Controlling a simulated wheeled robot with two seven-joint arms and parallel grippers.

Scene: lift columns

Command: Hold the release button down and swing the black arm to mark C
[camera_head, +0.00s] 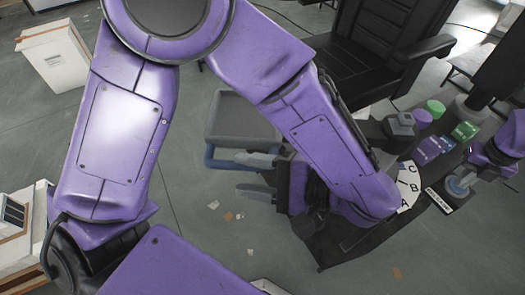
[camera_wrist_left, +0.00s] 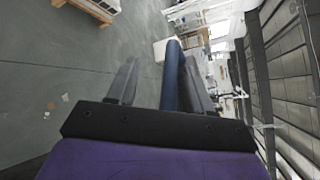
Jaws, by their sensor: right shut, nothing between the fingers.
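The white dial (camera_head: 410,184) with marks A, B and C shows at the right of the head view, partly behind my left arm. My right gripper (camera_head: 463,182) is shut over a round pale-blue button (camera_head: 458,190) beside a white label; contact or pressing cannot be told. My left gripper (camera_head: 257,174) points left with its fingers apart. In the left wrist view, a dark blue bar (camera_wrist_left: 172,75) lies between those fingers, close to the right one, with a gap to the left one. The black arm's pointer and the mark it stands at are hidden.
A grey panel with a blue rail (camera_head: 207,156) stands by my left gripper. Green and purple knobs (camera_head: 435,108) and a grey block (camera_head: 400,124) sit near the dial. A black chair (camera_head: 370,55) stands behind. Open floor lies left, with scattered scraps.

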